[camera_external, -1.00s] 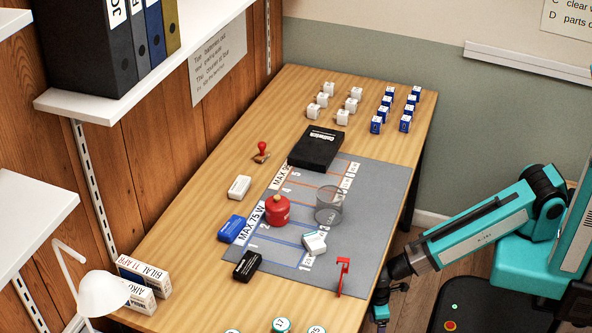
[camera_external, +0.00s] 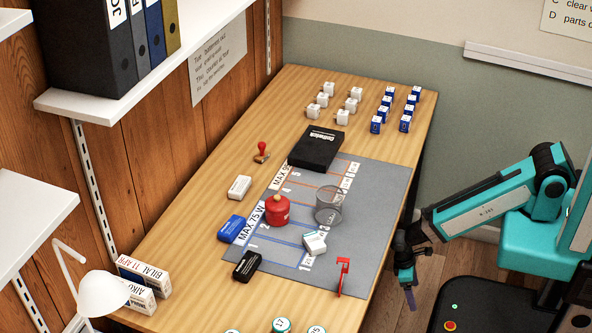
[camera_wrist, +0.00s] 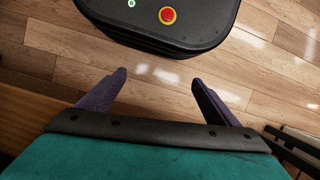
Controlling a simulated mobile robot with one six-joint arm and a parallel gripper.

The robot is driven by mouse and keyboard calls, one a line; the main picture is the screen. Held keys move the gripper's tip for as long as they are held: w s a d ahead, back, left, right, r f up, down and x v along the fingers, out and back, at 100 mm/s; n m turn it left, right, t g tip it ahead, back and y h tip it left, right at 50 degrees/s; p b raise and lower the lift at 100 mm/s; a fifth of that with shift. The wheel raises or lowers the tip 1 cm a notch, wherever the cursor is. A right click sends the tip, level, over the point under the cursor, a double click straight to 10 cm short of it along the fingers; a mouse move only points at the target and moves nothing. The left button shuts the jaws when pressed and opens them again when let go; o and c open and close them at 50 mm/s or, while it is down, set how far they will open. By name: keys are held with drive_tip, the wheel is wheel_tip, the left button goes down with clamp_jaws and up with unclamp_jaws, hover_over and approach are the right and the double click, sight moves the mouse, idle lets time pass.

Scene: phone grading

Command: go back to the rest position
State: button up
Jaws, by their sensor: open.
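My gripper (camera_external: 409,296) hangs pointing down beside the right edge of the wooden table (camera_external: 190,215), apart from it and over the floor. In the wrist view my gripper (camera_wrist: 157,82) shows two dark fingers spread wide with nothing between them. Below them are wood floorboards and my dark base with a red button. My teal and white arm reaches left from its column at the right of the external view.
A grey mat (camera_external: 375,190) holds a red canister (camera_external: 277,211), a mesh cup (camera_external: 328,205), a white box (camera_external: 314,243) and a red stand (camera_external: 342,277) near the table's right edge. Small blue and white blocks stand at the far end. The floor (camera_external: 440,275) beside the table is clear.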

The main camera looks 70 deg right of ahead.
drive_tip(key=s+d+r+m+g+p, duration=0.2)
drive_tip(key=s+d+r+p, duration=0.1)
drive_tip(key=s+d, duration=0.4)
drive_tip(key=shift+s+r+p, duration=0.15)
drive_tip(key=shift+s+p, duration=0.25)
drive_tip(key=shift+p, duration=0.15)
